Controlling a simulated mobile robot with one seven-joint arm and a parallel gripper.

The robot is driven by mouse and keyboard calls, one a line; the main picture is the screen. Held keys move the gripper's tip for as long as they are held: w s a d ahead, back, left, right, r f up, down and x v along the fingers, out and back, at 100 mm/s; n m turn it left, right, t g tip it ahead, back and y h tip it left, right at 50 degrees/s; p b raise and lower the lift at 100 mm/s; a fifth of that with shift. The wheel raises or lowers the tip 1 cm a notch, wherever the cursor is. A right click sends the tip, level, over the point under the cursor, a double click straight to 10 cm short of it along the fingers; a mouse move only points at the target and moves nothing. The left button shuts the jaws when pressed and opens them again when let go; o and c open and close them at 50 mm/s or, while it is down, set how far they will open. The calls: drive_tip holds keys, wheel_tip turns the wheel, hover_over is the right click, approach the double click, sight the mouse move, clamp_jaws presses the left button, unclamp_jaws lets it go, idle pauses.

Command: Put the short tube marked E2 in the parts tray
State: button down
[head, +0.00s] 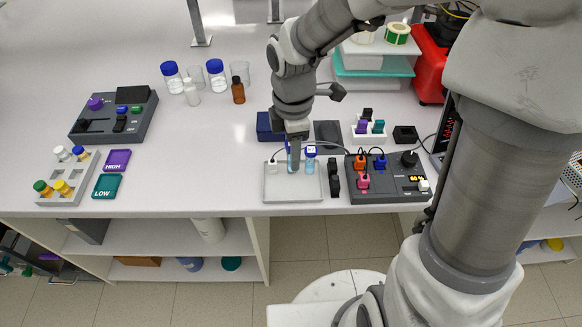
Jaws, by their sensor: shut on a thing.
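The pale grey parts tray (276,192) lies near the front edge of the bench. My gripper (293,165) points down over this tray and is shut on a slim bluish piece, mostly hidden by the fingers. This may be the short tube; no E2 mark can be read on it. I cannot tell whether the piece touches the tray floor.
A white plug (272,165) with a thin white cable is at the tray's left. A dark control box (395,190) with coloured plugs stands to the right, beyond small black blocks (334,178). A dark blue box (268,126) is behind.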

drive_tip(key=shift+w, duration=0.25)
drive_tip(key=shift+f, duration=0.3)
drive_tip(key=b, duration=0.2)
hover_over(292, 192)
wheel_tip(292, 192, down, 9)
drive_tip(key=shift+f, duration=0.2)
drive_tip(key=shift+f, duration=0.1)
drive_tip(key=shift+f, duration=0.15)
drive_tip(key=c, duration=0.5)
unclamp_jaws()
